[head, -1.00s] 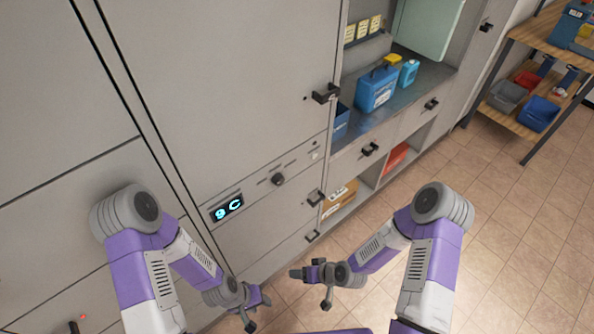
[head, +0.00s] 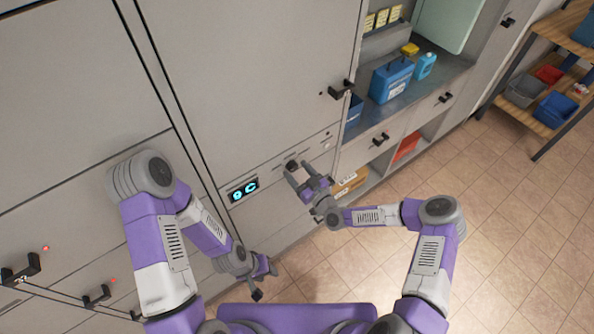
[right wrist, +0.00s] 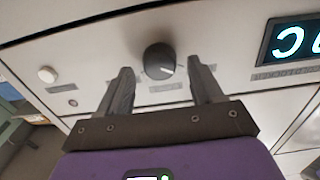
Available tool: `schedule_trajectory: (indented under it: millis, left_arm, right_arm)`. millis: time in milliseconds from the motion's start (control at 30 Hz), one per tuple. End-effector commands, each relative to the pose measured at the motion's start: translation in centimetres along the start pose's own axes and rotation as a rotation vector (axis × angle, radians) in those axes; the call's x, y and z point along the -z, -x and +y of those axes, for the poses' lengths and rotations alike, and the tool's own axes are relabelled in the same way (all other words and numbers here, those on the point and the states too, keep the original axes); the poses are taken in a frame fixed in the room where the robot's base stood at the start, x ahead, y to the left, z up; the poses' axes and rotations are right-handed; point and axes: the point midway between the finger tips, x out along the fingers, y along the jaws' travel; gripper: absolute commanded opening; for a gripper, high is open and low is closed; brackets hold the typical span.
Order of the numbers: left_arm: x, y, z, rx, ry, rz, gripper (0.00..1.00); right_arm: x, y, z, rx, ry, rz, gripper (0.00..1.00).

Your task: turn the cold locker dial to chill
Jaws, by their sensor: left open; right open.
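The cold locker dial (head: 292,165) is a small dark round knob on the grey locker panel, just right of the lit display (head: 244,190) reading "9 C". In the right wrist view the dial (right wrist: 159,60) shows a pale pointer line on its face. My right gripper (head: 298,173) is open at the panel, its fingertips close to the dial. In the right wrist view the two fingers (right wrist: 160,80) stand on either side, just short of the dial; contact is not visible. My left gripper (head: 266,280) is open and empty, low in front of the lower locker doors.
A white round button (right wrist: 47,75) sits on the same panel. A dark door handle (head: 342,89) juts out above the dial. A counter (head: 440,75) holds a blue box (head: 391,80). The tiled floor (head: 480,240) at right is clear.

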Motion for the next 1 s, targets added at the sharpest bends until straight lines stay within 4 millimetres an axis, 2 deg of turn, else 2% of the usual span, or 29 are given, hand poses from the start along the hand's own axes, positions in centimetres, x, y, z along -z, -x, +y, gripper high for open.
schedule_trajectory:
  millis: [333,700,1000]
  left_arm:
    - [0.00,0.01,0.01,0.000,0.000,0.000,0.43]
    - [0.00,0.01,0.01,0.000,0.000,0.000,0.43]
    - [0.03,-0.62,-0.23,0.000,0.000,0.000,0.43]
  right_arm:
    - [0.02,-0.64,-0.06,0.001,-0.002,-0.001,0.66]
    - [0.01,-0.61,-0.06,0.001,-0.002,-0.001,0.11]
    - [-0.11,-0.61,-0.04,0.002,-0.040,-0.001,0.11]
